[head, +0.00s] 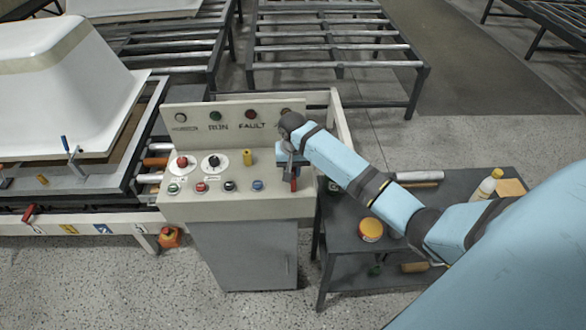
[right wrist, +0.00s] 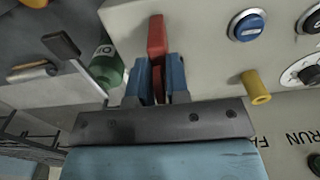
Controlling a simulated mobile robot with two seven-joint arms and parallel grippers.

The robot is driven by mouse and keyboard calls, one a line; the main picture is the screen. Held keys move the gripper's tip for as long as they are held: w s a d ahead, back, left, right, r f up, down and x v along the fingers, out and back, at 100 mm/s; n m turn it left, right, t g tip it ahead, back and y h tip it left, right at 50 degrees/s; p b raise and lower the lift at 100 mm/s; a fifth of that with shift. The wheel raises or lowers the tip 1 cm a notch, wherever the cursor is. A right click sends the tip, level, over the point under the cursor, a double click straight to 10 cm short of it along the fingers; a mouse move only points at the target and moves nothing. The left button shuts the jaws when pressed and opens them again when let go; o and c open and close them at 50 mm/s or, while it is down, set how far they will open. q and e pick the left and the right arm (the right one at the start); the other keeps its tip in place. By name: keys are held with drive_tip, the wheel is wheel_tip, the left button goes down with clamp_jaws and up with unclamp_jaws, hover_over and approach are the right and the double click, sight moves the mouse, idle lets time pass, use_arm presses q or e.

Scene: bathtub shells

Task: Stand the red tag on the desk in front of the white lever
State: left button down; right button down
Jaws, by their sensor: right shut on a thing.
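The red tag (head: 293,184) is upright at the right end of the cream desk (head: 240,208). My right gripper (head: 289,168) is shut on it from behind. In the right wrist view the tag (right wrist: 157,38) shows between the blue fingers of the gripper (right wrist: 157,75) and sticks out past them. I cannot tell whether its lower end touches the desk. No lever that is clearly white shows; a dark-ended lever with a grey stem (right wrist: 62,45) is left of the fingers in the right wrist view. My arm hides part of the desk. My left gripper is out of view.
A yellow knob (head: 248,157), a blue button (head: 257,185) and several other controls stand left of the tag. The upright panel (head: 225,120) is behind.

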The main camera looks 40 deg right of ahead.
drive_tip(key=shift+f, duration=0.1)
drive_tip(key=c, duration=1.1)
unclamp_jaws()
wheel_tip(320, 180, up, 12)
drive_tip(key=shift+r+b, duration=0.15)
drive_tip(key=shift+b, duration=0.55)
